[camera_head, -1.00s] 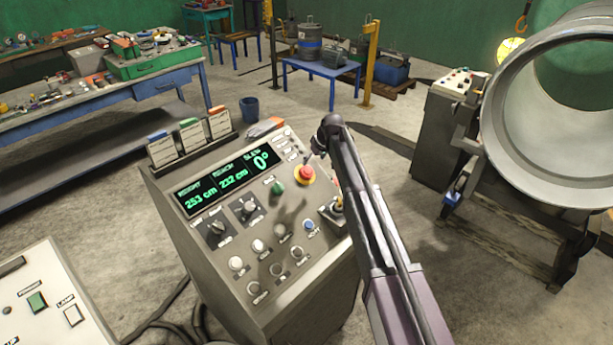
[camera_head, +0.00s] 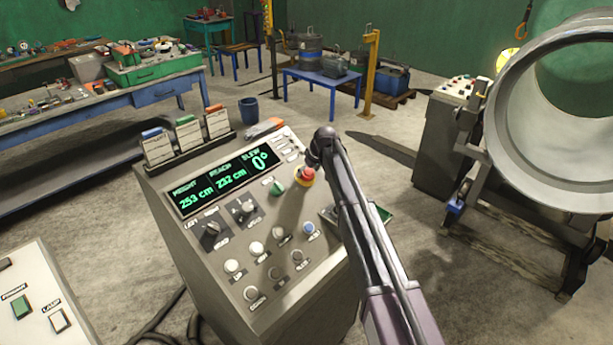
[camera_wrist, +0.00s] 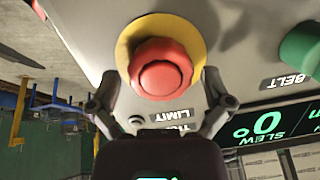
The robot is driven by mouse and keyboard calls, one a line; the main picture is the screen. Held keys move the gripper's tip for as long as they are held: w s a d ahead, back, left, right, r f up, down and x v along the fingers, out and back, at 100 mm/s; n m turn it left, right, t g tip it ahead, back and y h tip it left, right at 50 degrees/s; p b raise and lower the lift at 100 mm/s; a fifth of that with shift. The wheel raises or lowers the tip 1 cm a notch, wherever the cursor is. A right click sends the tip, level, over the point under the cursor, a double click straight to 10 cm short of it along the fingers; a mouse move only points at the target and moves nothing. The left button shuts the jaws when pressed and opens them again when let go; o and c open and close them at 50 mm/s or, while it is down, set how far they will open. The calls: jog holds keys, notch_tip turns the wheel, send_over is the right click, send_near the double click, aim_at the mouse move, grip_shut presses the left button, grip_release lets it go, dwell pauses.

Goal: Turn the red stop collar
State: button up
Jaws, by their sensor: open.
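The red stop collar (camera_head: 306,174) is a round red mushroom knob on a yellow disc, on the upper right of the sloped grey console. In the wrist view the red knob (camera_wrist: 160,72) is upside down at top centre, over its yellow ring (camera_wrist: 195,30). My gripper (camera_wrist: 160,80) is open, with one finger on each side of the knob's lower part. I cannot tell whether the fingers touch it. In the head view my gripper (camera_head: 315,160) is at the knob's upper right, its fingers largely hidden.
A green knob (camera_head: 277,188) sits close left of the collar. The display (camera_head: 228,178) reads 253 cm, 232 cm and 0°. Several white knobs and a blue button (camera_head: 309,228) lie lower on the panel. A large grey ring (camera_head: 495,120) stands at right.

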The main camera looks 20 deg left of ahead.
dwell(0.3)
jog(key=c, duration=1)
jog(key=shift+a, duration=0.15)
jog(key=shift+m, duration=0.5)
jog(key=m, duration=0.4)
jog(key=shift+f+g+y, duration=0.1)
jog(key=shift+g+y, duration=0.2)
jog(key=m, duration=0.4)
jog(key=shift+d+y+b, duration=0.25)
jog(key=shift+y+b, duration=0.05)
jog(key=shift+b, duration=0.1)
jog(key=shift+m, duration=0.4)
